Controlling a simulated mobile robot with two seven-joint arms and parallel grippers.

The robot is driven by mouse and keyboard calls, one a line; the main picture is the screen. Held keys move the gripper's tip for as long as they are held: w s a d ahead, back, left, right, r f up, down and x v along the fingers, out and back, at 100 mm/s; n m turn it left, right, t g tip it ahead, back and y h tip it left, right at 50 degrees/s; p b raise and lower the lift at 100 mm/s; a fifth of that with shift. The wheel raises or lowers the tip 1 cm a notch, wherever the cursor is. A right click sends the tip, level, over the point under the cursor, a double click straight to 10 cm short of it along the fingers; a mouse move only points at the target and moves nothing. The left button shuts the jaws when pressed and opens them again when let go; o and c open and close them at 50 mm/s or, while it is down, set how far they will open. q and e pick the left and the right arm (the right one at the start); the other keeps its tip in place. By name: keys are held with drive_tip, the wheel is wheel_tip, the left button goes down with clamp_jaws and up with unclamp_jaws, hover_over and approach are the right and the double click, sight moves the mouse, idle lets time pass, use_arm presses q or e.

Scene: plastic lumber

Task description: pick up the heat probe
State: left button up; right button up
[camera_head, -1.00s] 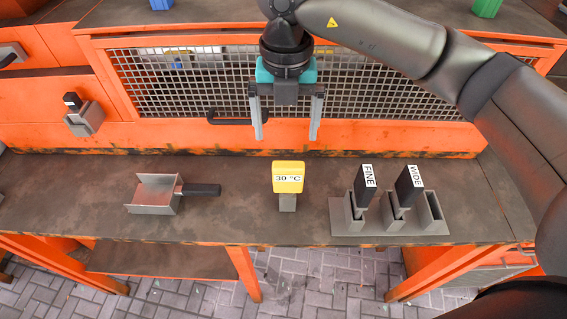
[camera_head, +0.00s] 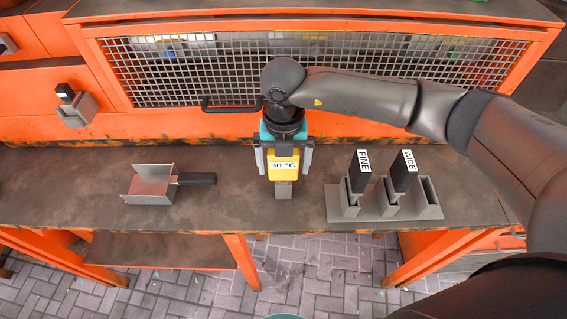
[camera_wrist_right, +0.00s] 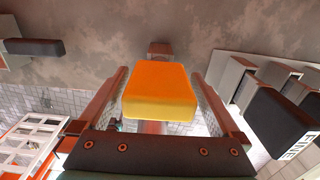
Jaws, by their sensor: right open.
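The heat probe (camera_head: 284,165) is a yellow block marked "30 °C" on a grey stand (camera_head: 283,189) on the workbench. My right gripper (camera_head: 284,168) is over it, pointing down, with one finger on each side of the yellow block. In the right wrist view the yellow block (camera_wrist_right: 159,91) sits between the two open fingers (camera_wrist_right: 160,95), with gaps visible on both sides. My left gripper is not in view.
A metal scoop with a black handle (camera_head: 150,184) lies to the left on the bench (camera_head: 80,200). A grey holder (camera_head: 375,213) with black-handled tools marked "FINE" (camera_head: 361,172) and "WIDE" (camera_head: 404,172) stands to the right. An orange mesh-fronted cabinet (camera_head: 330,126) is behind.

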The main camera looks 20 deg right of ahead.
drive_tip(key=shift+f, duration=0.25)
drive_tip(key=c, duration=1.3)
drive_tip(key=shift+o, duration=0.2)
drive_tip(key=shift+r, duration=0.1)
wheel_tip(320, 180, up, 27)
drive_tip(key=p, duration=0.6)
drive_tip(key=shift+r, duration=0.2)
